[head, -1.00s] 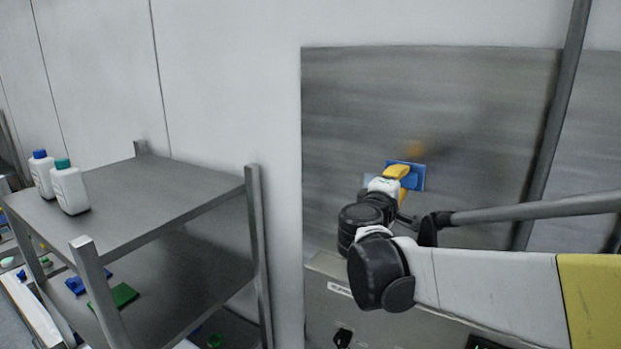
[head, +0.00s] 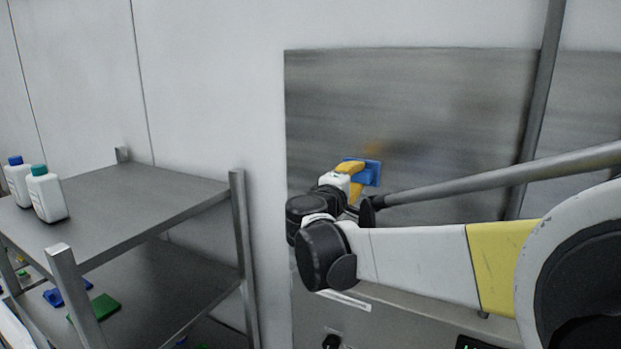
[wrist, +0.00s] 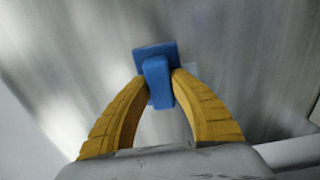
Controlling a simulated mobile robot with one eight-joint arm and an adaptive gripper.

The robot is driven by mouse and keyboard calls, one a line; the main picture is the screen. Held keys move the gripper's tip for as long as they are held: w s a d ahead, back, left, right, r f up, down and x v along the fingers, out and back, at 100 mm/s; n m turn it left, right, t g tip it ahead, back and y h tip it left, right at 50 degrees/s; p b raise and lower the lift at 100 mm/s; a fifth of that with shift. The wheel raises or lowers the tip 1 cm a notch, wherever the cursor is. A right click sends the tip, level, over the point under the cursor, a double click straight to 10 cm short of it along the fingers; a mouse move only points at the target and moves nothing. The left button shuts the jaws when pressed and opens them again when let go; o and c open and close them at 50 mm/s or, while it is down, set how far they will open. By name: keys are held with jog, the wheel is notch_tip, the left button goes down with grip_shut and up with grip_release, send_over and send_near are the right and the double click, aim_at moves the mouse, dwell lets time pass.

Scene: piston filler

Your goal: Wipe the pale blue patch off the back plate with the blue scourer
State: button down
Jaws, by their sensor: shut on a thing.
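The blue scourer (head: 372,174) is a block with a flat pad and a grip. My gripper (head: 356,172) has yellow fingers closed on the scourer's grip; the wrist view shows the scourer (wrist: 155,66) between both fingertips (wrist: 160,84). The pad faces the grey brushed-metal back plate (head: 440,110), at or very near its surface; I cannot tell whether it touches. I cannot make out the pale blue patch clearly now in the head view; the gripper and scourer cover that area. A faint paler area (wrist: 186,125) shows between the fingers in the wrist view.
A grey bar (head: 500,176) crosses the plate behind my arm, near an upright pole (head: 535,110). A metal shelf (head: 150,205) with white bottles (head: 47,195) stands left. The upper plate is clear.

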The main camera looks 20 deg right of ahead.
jog(key=shift+w+a+b, duration=0.3)
jog(key=shift+w+a, duration=0.75)
jog(key=shift+w, duration=0.3)
jog(key=shift+r+p, duration=0.75)
jog(key=shift+r, duration=0.35)
jog(key=shift+s+d+p, duration=0.3)
jog(key=shift+s+d, duration=1.6)
jog(key=shift+s, duration=0.55)
jog(key=shift+s+d+p, duration=0.35)
jog(key=shift+s+d, duration=1.55)
jog(key=shift+s, duration=0.5)
jog(key=shift+s+d+p, duration=0.3)
jog(key=shift+s+d, duration=1.6)
jog(key=shift+s, duration=0.55)
jog(key=shift+a, duration=0.15)
jog(key=shift+s+a, duration=0.2)
jog(key=shift+a, duration=0.1)
jog(key=shift+p+v, duration=1)
jog(key=shift+v, duration=1.5)
